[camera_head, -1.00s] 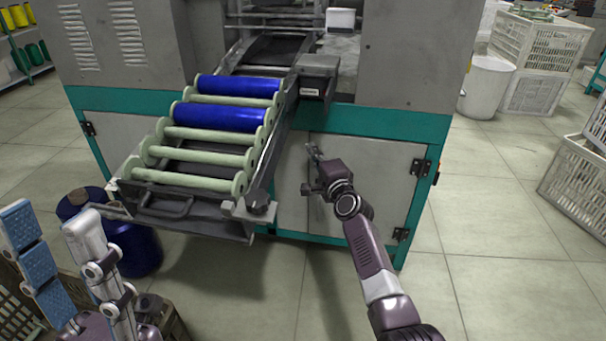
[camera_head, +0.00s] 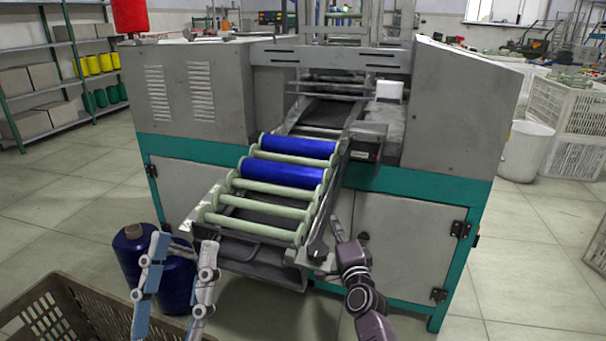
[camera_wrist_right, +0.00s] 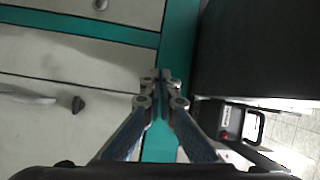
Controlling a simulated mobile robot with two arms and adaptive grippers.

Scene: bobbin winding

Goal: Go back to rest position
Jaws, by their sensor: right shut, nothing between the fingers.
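My left gripper (camera_head: 184,240) is at the lower left of the head view. Its two blue-padded fingers point up and stand apart, with nothing seen held between them. It appears in front of the dark blue cones on the floor. My right gripper (camera_head: 337,232) is in front of the machine's cabinet doors, just right of the roller chute's lower end. In the right wrist view its fingers (camera_wrist_right: 160,76) are closed together and empty, against a backdrop of grey panels and a teal strip. I cannot tell whether the fingertips touch the machine.
The grey and teal machine (camera_head: 460,120) fills the middle. Its chute (camera_head: 268,206) carries two blue bobbins (camera_head: 280,174) on pale green rollers. Dark blue cones (camera_head: 128,258) and a brown crate (camera_head: 100,312) are at lower left. White crates (camera_head: 560,110) stand at right. Floor shows at both sides.

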